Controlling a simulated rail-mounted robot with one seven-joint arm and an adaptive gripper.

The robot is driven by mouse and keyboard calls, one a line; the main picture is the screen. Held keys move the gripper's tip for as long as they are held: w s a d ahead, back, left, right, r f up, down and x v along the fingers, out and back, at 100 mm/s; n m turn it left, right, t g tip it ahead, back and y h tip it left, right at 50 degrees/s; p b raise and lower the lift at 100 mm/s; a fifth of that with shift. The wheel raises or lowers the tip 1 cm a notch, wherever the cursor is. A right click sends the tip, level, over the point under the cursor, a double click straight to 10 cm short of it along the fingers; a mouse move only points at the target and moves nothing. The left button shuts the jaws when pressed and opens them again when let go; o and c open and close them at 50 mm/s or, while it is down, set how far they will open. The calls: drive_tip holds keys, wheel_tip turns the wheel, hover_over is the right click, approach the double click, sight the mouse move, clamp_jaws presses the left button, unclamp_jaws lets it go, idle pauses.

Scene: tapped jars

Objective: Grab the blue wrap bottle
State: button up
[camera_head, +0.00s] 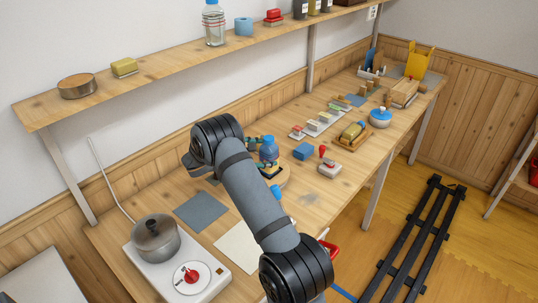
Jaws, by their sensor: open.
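A small blue bottle-like item (268,150) stands upright on the workbench, just right of my arm's upper link. Its lower part is close to a wooden piece, and I cannot tell whether it has a wrap. Dark bottles (300,9) stand farther right on that shelf, cut by the top edge. My arm reaches up from the bottom and bends at the left, over the bench.
A pot (155,237) sits on a white hotplate (218,280) at the front left. A grey mat (201,212) lies on the bench (130,195). A blue block (303,151) and a red-topped item (328,166) lie to the right. Several trays fill the far end.

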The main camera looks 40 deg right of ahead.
drive_tip(key=shift+x, duration=0.85)
drive_tip(key=shift+c, duration=0.2)
drive_tip(key=shift+a, duration=0.1)
drive_tip(key=c, duration=1.1)
drive_tip(key=shift+c, duration=0.3)
